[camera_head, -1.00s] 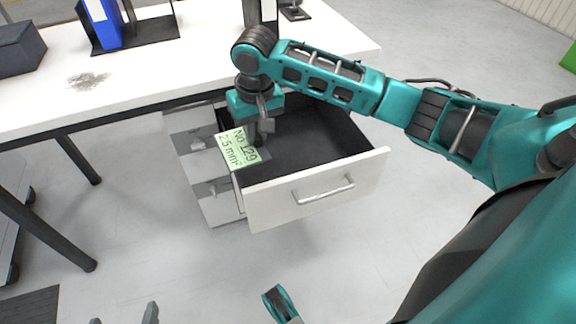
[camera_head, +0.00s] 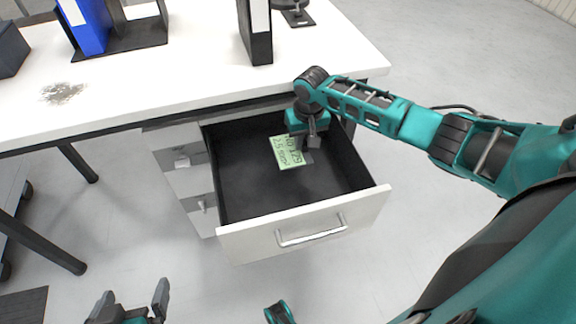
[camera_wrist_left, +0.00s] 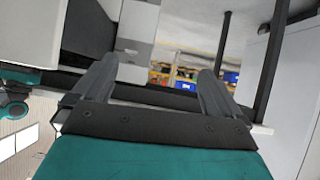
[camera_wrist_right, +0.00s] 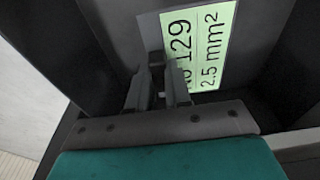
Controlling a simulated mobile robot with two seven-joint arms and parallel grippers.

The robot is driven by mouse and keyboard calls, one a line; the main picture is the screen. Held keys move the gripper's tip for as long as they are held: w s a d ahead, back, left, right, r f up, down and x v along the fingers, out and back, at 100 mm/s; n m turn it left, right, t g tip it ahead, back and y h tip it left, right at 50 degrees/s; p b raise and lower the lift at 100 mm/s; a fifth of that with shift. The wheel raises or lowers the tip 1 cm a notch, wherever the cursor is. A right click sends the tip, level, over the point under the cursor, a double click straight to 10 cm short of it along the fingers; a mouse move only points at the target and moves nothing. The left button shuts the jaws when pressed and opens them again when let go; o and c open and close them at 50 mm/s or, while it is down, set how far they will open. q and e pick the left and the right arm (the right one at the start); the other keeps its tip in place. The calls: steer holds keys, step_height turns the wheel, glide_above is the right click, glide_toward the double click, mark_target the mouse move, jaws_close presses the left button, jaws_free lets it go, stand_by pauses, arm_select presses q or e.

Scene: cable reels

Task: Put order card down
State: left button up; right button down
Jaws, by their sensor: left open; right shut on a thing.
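The order card (camera_head: 289,153) is pale green with dark print. It is in the open drawer (camera_head: 250,188), near its back right; whether it touches the drawer floor I cannot tell. My right gripper (camera_head: 306,150) is shut on the card's edge, reaching down into the drawer. In the right wrist view the card (camera_wrist_right: 205,45) reads "129" and "2.5 mm²", and the fingers (camera_wrist_right: 158,95) cover part of its lower left. My left gripper (camera_head: 135,300) is open and empty, low in front of the cabinet. Its spread fingers (camera_wrist_left: 150,85) also show in the left wrist view.
The drawer's white front with a bar handle (camera_head: 312,232) sticks out below the white table (camera_head: 180,75). A blue binder (camera_head: 88,28) and a dark binder (camera_head: 256,35) stand on the table. The drawer's front floor is bare.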

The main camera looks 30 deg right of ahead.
steer(key=shift+w+d+f, duration=0.1)
steer(key=shift+d, duration=0.1)
steer(key=b, duration=0.3)
glide_above(302, 169)
steer(key=f, duration=0.5)
steer(key=shift+s+f, duration=0.15)
steer(key=shift+s, duration=0.2)
steer(key=shift+f, duration=0.6)
step_height(302, 169, down, 3)
steer(key=shift+f+b, duration=0.15)
steer(key=shift+b, duration=0.85)
steer(key=shift+f, duration=0.1)
steer(key=c, duration=1.2)
jaws_free()
arm_select(q)
steer(key=shift+w+d+f, duration=0.2)
steer(key=shift+d+f, duration=0.2)
steer(key=shift+f, duration=0.2)
steer(key=shift+w+d+f, duration=0.2)
steer(key=shift+d+f, duration=0.2)
steer(key=shift+f, duration=0.2)
arm_select(e)
steer(key=shift+o, duration=0.7)
